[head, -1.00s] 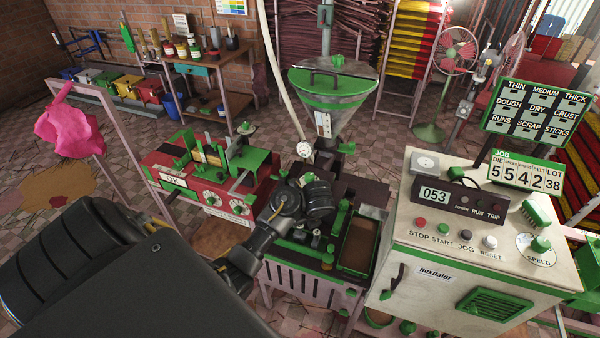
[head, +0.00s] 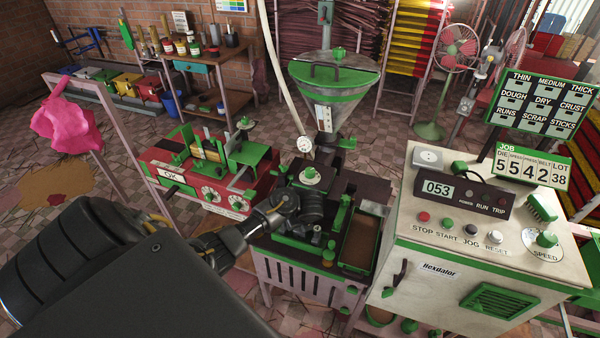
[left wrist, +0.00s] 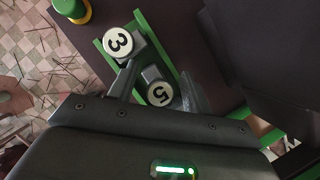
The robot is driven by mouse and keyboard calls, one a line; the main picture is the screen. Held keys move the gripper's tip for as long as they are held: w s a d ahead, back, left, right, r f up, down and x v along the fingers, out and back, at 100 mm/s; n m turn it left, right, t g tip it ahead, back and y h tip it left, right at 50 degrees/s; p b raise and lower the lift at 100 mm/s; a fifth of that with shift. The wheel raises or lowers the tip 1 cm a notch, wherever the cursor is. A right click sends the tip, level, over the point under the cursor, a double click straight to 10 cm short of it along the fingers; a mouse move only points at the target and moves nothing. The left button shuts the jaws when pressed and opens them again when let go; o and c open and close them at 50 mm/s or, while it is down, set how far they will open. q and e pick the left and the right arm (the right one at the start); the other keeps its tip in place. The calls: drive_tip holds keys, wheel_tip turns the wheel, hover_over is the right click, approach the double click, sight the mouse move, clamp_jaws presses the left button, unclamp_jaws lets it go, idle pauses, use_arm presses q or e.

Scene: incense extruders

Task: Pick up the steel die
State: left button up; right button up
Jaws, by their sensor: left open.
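In the left wrist view, two grey metal pieces sit in a green-edged rack. One carries a white disc marked 5 (left wrist: 160,93), the other a white disc marked 3 (left wrist: 118,42). Which of them is the steel die, I cannot tell for sure. My left gripper (left wrist: 158,84) is open, with one finger on each side of the piece marked 5. Whether the fingers touch it is unclear. In the head view, my left gripper (head: 314,232) reaches down over the green-edged bench, largely hiding these pieces. My right gripper is not in view.
A green and yellow knob (left wrist: 70,10) stands beside the rack. The hopper (head: 333,85) rises behind the bench, a brown tray (head: 360,240) lies right of the gripper, and the control cabinet (head: 470,240) stands further right. The red machine (head: 200,180) is at left.

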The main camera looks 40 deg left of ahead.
use_arm(q)
drive_tip(key=shift+a+f, duration=0.1)
drive_tip(key=shift+f, duration=0.1)
drive_tip(key=shift+c, duration=0.6)
clamp_jaws()
drive_tip(key=shift+r, duration=0.15)
drive_tip(key=shift+r, duration=0.25)
wheel_tip(320, 180, up, 2)
drive_tip(key=shift+w+r+p, duration=0.1)
drive_tip(key=shift+r+p, duration=0.1)
drive_tip(key=shift+p, duration=0.1)
drive_tip(key=s+d+r+p, duration=0.2)
drive_tip(key=s+d+r, duration=0.5)
drive_tip(key=s+r, duration=0.3)
drive_tip(key=shift+s+d+p, duration=0.2)
drive_tip(key=shift+s+p, duration=0.15)
drive_tip(key=shift+s, duration=0.75)
